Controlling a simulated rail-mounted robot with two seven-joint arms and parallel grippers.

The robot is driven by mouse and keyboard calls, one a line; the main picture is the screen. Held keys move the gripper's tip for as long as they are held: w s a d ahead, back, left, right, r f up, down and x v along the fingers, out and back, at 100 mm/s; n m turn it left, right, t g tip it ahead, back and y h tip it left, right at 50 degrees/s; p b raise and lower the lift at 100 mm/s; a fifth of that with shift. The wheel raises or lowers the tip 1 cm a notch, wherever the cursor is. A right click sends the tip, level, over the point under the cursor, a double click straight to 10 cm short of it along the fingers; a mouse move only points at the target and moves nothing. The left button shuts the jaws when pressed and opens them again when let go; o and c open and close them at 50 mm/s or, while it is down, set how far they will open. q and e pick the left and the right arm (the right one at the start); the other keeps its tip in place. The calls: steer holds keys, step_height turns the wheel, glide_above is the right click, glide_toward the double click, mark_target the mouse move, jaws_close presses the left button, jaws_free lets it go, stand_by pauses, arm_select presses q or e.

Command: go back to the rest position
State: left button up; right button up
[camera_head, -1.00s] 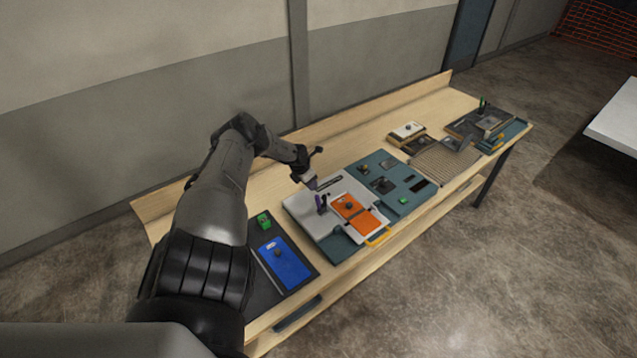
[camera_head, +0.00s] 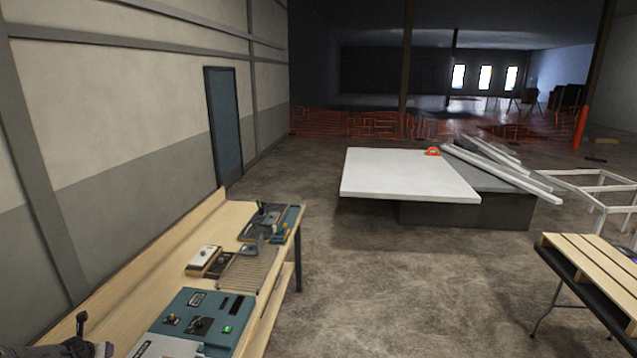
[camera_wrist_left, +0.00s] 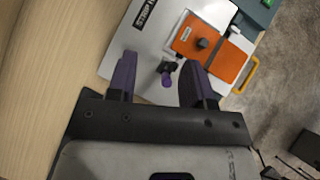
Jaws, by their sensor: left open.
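My left gripper (camera_wrist_left: 158,75) is open, its two purple fingers spread apart in the left wrist view. Between and beyond the fingers is a small purple-tipped lever (camera_wrist_left: 167,77) on a white console panel (camera_wrist_left: 140,68); the fingers do not appear to hold it. An orange cover (camera_wrist_left: 228,60) with a dark knob lies just beyond on the same panel. In the head view only a part of my left arm shows at the bottom left corner. My right gripper is in neither view.
A wooden workbench (camera_head: 112,287) runs along the wall, carrying a teal console panel (camera_head: 180,325), a ribbed mat (camera_head: 247,272) and small devices. Bare floor lies right of it. A white-topped table (camera_head: 405,175) and a wooden pallet (camera_head: 592,265) stand beyond and to the right.

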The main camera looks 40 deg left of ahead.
arm_select(q)
steer(key=w+d+n+t+y, duration=0.1)
steer(key=w+d+n+y, duration=0.5)
steer(key=d, duration=0.3)
steer(key=s+d+f+n+g+h, duration=0.1)
steer(key=s+d+f+n+g, duration=0.3)
steer(key=d, duration=0.8)
steer(key=w+d+f+n+t+h, duration=0.1)
steer(key=d+f+n+h, duration=0.3)
steer(key=d, duration=0.8)
steer(key=d+r+n+h, duration=0.2)
steer(key=d+r+n, duration=0.1)
steer(key=d, duration=0.9)
steer(key=d+r+n+h, duration=0.2)
steer(key=d+n+h, duration=0.1)
steer(key=d, duration=0.9)
steer(key=d+r+n+t+h, duration=0.1)
steer(key=d+r+n+h, duration=0.2)
steer(key=d, duration=0.8)
steer(key=shift+s+d+r, duration=0.2)
steer(key=shift+d+r, duration=0.1)
steer(key=shift+d, duration=0.1)
